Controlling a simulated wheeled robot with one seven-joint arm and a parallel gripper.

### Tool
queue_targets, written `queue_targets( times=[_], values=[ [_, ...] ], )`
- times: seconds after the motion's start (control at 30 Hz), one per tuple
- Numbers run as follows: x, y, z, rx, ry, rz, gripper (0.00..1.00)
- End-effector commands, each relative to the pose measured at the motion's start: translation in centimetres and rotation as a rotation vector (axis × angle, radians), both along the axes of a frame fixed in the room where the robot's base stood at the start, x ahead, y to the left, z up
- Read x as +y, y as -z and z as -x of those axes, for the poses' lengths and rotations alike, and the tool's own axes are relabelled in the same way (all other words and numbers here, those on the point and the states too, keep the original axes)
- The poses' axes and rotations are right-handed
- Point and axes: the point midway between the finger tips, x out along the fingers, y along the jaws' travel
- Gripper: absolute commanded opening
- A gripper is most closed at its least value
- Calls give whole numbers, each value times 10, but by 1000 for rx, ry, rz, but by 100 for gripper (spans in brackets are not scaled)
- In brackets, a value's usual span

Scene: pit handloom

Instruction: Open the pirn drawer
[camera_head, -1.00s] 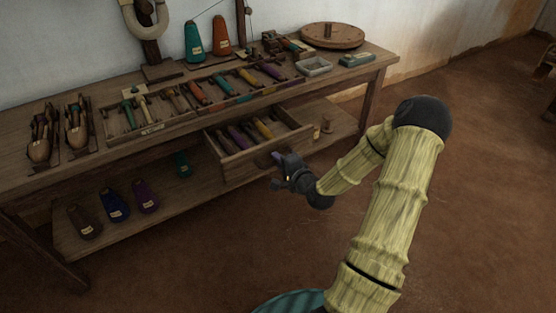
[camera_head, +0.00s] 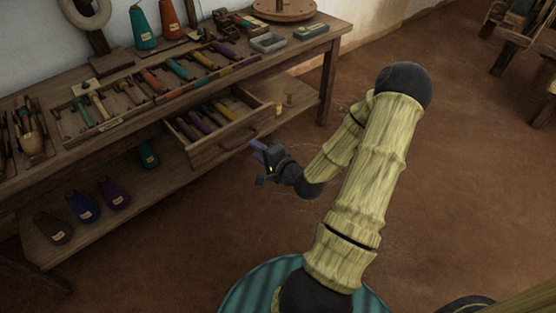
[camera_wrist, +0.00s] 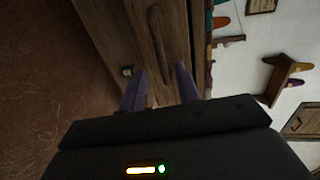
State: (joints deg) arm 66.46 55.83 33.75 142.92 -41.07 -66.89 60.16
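The pirn drawer (camera_head: 222,141) is pulled out from under the table top. Several coloured pirns (camera_head: 208,120) lie inside it. In the wrist view, its wooden front (camera_wrist: 158,30) carries a long dark handle (camera_wrist: 168,62). My gripper (camera_head: 257,152) is in front of the drawer front, with its two purple fingers apart. In the wrist view the open fingers (camera_wrist: 160,88) point at the drawer front, and nothing shows between them close to my palm. The handle lies beyond the fingertips, and the gripper looks clear of it.
The wooden table (camera_head: 320,47) holds a compartmented tray of pirns (camera_head: 155,100), cones (camera_head: 143,27) and a round wooden disc (camera_head: 284,9). A lower shelf (camera_head: 130,205) bears several dark cones. The brown floor (camera_head: 460,180) to the right is open.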

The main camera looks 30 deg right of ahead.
Motion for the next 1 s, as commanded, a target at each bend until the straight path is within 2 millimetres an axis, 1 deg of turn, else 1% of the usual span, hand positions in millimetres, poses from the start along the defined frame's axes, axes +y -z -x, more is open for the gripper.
queue_targets(
  times=[0.03,0.2,0.57,0.67,0.83,1.0],
  values=[
    [-2,-5,11,3,3,-4,32],
    [-5,-13,37,4,3,-4,32],
    [-8,-17,58,2,2,-3,32],
    [-8,-19,64,2,2,-3,32],
    [-11,-21,82,3,0,-2,32],
    [-11,-20,90,1,-2,-1,32]
  ],
)
